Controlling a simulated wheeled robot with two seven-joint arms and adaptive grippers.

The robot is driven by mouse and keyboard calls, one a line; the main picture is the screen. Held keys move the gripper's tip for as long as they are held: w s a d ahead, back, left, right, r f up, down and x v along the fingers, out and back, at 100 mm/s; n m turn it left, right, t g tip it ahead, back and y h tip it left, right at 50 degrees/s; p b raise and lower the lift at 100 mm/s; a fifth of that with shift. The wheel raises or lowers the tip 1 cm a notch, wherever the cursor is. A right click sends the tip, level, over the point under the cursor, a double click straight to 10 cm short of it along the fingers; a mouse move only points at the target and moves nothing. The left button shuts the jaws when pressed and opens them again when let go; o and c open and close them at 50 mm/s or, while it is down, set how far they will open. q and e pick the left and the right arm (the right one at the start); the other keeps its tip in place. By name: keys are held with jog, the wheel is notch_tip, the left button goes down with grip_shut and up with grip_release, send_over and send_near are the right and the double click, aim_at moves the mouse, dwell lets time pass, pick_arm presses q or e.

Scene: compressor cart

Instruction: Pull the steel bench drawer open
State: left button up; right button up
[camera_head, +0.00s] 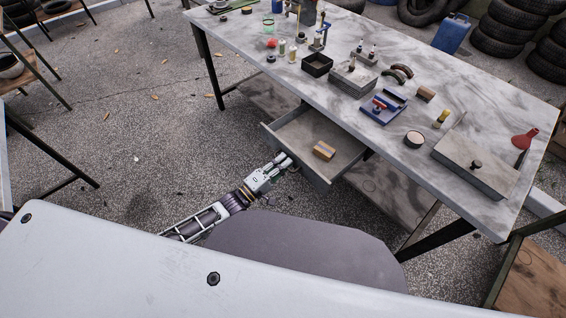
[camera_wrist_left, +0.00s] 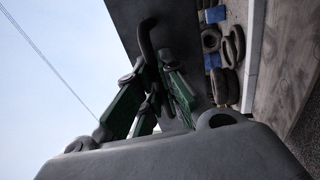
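The steel bench drawer (camera_head: 338,165) is pulled out from under the marble-topped bench (camera_head: 330,88), so its inside shows. A small tan and blue block (camera_head: 324,150) lies in it. My left gripper (camera_head: 286,162) is at the drawer's front face, low on its left side. In the left wrist view, the green fingers (camera_wrist_left: 152,78) close in on a dark curved handle (camera_wrist_left: 146,40) on the dark drawer front (camera_wrist_left: 180,30). The fingers appear shut on this handle, though their pads are partly hidden. My right gripper is not in view.
The bench top holds a grey lidded box (camera_head: 475,165), a blue tray (camera_head: 383,106), a dark open box (camera_head: 317,65) and several small items. Tyres (camera_head: 500,28) and a blue can (camera_head: 451,33) stand behind. The floor left of the drawer is clear.

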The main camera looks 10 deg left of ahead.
pick_arm(q)
jog(key=o, duration=0.4)
jog(key=shift+s, duration=0.1)
jog(key=v, duration=1.2)
dwell(0.3)
jog(key=shift+m, duration=0.3)
dwell(0.4)
